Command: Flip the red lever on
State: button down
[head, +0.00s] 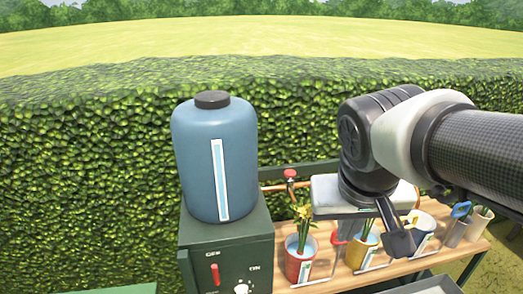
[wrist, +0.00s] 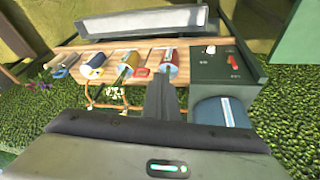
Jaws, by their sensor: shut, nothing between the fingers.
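The red lever (head: 214,274) is on the front of a dark green control box (head: 225,247), low in the head view. It stands nearly vertical there, beside a white knob (head: 242,287). The lettering near them is too small to read surely. In the wrist view, which looks inverted, the red lever (wrist: 233,62) is on the box face at the right. My gripper (head: 401,243) is shut and empty, well to the right of the box, above the potting bench. In the wrist view my gripper (wrist: 161,80) is apart from the lever, to its left.
A blue tank (head: 213,160) stands on the box. The wooden bench (head: 345,275) holds a red pot (head: 299,260) with a yellow flower and several other pots. A red-handled tap (head: 290,174) on a copper pipe is behind. A hedge (head: 90,170) closes off the back.

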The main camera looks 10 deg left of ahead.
jog(key=w+a+f+n+h+b, duration=0.1)
jog(key=w+a+f+b, duration=0.4)
jog(key=a+f, duration=0.45)
jog(key=n+t+b, duration=0.2)
jog(key=n+b, duration=0.1)
jog(key=b, duration=0.3)
send_near(216, 273)
jog(key=shift+h, duration=0.4)
jog(key=s+a, duration=0.1)
jog(key=a, duration=0.1)
jog(key=s+a+r, duration=0.1)
jog(key=shift+s+a, duration=0.15)
jog(key=shift+a, duration=0.25)
jog(key=x, duration=1)
jog(key=shift+b, duration=0.35)
jog(key=shift+w+d+r+b, duration=0.15)
jog(key=shift+w+d+b, duration=0.05)
jog(key=shift+b, duration=0.1)
